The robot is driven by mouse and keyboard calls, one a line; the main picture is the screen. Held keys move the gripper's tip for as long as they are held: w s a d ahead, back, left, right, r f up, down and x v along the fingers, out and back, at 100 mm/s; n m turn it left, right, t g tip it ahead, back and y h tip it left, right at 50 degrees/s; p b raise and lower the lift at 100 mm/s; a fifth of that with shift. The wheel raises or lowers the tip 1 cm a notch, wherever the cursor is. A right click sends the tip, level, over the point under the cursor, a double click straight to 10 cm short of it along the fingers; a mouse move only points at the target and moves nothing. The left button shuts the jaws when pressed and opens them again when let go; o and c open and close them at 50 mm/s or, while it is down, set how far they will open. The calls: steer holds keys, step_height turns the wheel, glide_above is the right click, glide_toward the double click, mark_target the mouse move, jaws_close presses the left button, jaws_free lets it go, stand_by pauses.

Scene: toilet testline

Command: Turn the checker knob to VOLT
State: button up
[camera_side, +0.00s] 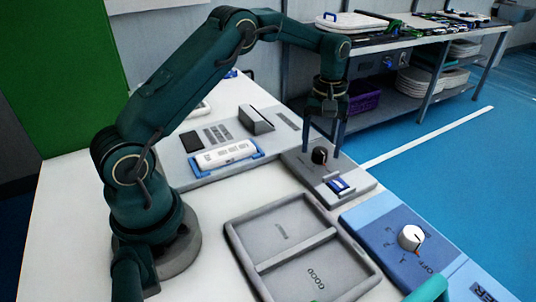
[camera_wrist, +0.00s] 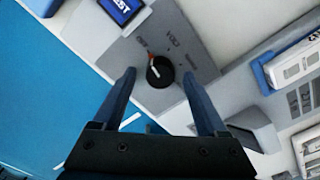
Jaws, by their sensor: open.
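The black checker knob (camera_side: 320,155) stands on a grey panel (camera_side: 301,167) at the back right of the bench. In the wrist view the knob (camera_wrist: 160,76) has a white pointer line with an orange tip, directed up-left toward a label that seems to read OFF. The VOLT label (camera_wrist: 173,42) lies to the right of that pointer, and a third label farther right is too small to read. My gripper (camera_side: 326,138) is above the knob, pointing down. Its two fingers are apart, one on each side of the knob in the wrist view, with visible gaps.
A blue TEST display (camera_side: 339,186) sits on the same panel. Left of it is a white unit (camera_side: 225,153) in a blue holder. In front are a grey two-part tray (camera_side: 236,235) marked GOOD and a blue panel with a white knob (camera_side: 410,238). A rack stands behind.

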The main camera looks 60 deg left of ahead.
steer(key=shift+f, duration=0.45)
jaws_close()
steer(key=m, duration=0.5)
steer(key=shift+m, duration=0.4)
steer(key=m, duration=0.4)
steer(key=shift+m, duration=0.4)
